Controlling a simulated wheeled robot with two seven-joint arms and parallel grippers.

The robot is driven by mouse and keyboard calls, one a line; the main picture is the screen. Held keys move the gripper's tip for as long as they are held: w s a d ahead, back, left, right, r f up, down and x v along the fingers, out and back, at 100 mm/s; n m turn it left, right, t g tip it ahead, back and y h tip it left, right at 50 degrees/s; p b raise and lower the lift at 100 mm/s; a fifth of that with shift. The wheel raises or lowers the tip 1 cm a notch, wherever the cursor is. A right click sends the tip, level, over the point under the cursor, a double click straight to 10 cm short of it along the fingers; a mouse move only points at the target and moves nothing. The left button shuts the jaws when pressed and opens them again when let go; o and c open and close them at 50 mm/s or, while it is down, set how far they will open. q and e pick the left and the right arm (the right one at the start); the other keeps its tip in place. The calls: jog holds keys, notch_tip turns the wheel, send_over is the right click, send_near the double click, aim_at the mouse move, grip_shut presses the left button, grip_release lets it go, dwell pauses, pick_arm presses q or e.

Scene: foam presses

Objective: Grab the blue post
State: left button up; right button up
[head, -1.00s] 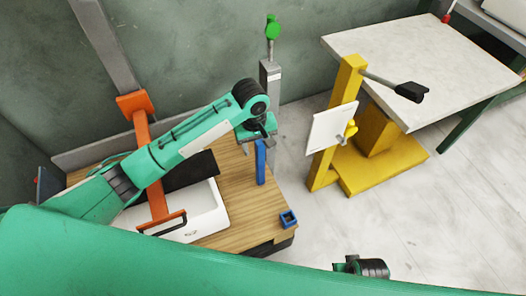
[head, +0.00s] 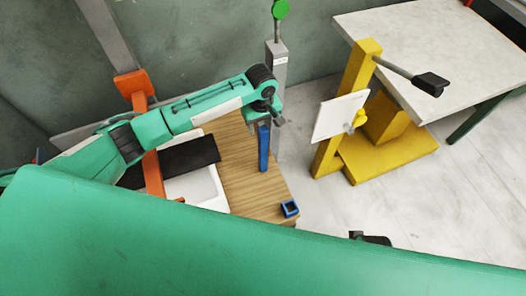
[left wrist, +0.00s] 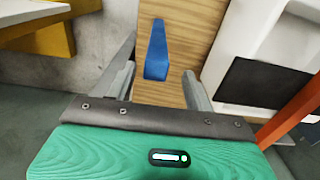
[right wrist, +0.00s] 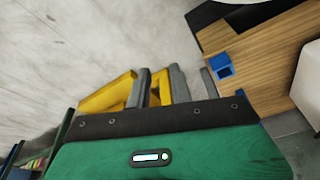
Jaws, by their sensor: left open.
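The blue post (head: 263,148) stands upright on the wooden top of the bench, below my left gripper (head: 266,118) in the head view. In the left wrist view the post (left wrist: 156,52) lies ahead, centred in the gap between the spread fingers. My left gripper (left wrist: 160,72) is open and empty; I see no contact with the post. My right gripper (head: 370,238) is far off to the lower right, over the floor. In the right wrist view its fingers (right wrist: 161,82) stand slightly apart with nothing between them.
A small blue square socket (head: 289,208) sits at the bench corner, on the wooden top (head: 240,175). Behind the post rises a grey column (head: 277,75) with a green knob. A yellow stand (head: 395,155) with a white plate is to the right. Open floor lies between.

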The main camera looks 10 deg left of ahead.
aim_at(263, 129)
pick_arm(q)
jog(key=f, duration=0.4)
jog(key=shift+w+d+b, duration=0.15)
jog(key=shift+d+b, duration=0.05)
jog(key=shift+b, duration=0.1)
jog(key=shift+f, duration=0.2)
jog(key=shift+c, duration=0.6)
grip_shut()
pick_arm(e)
jog(key=shift+r, duration=0.75)
